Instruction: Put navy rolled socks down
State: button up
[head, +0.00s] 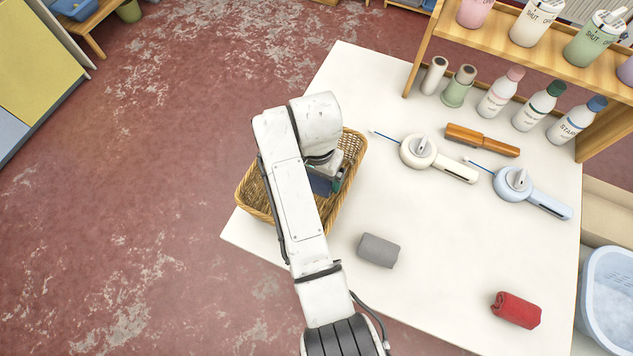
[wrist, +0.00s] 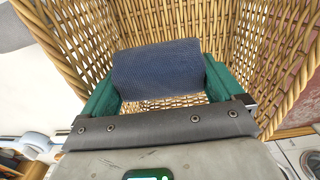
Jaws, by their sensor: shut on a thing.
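The navy rolled socks (wrist: 158,70) are a dark blue ribbed roll in the wrist view, held between the green fingers of my gripper (wrist: 160,82). The wicker basket (wrist: 265,45) surrounds them in that view, with its woven wall and floor beyond the roll. I cannot tell whether the roll touches the basket floor. In the head view my arm covers much of the basket (head: 351,150), and a bit of the navy socks (head: 319,185) shows inside its outline beside my gripper (head: 333,186).
The basket stands at the left edge of the white table (head: 440,240). A grey roll (head: 379,250) and a red roll (head: 516,310) lie on the table.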

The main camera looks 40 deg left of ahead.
jog(key=shift+f, duration=2.4)
jog(key=o, duration=0.7)
jog(key=shift+c, duration=0.2)
notch_tip(320, 180, up, 12)
jog(key=shift+r, duration=0.1)
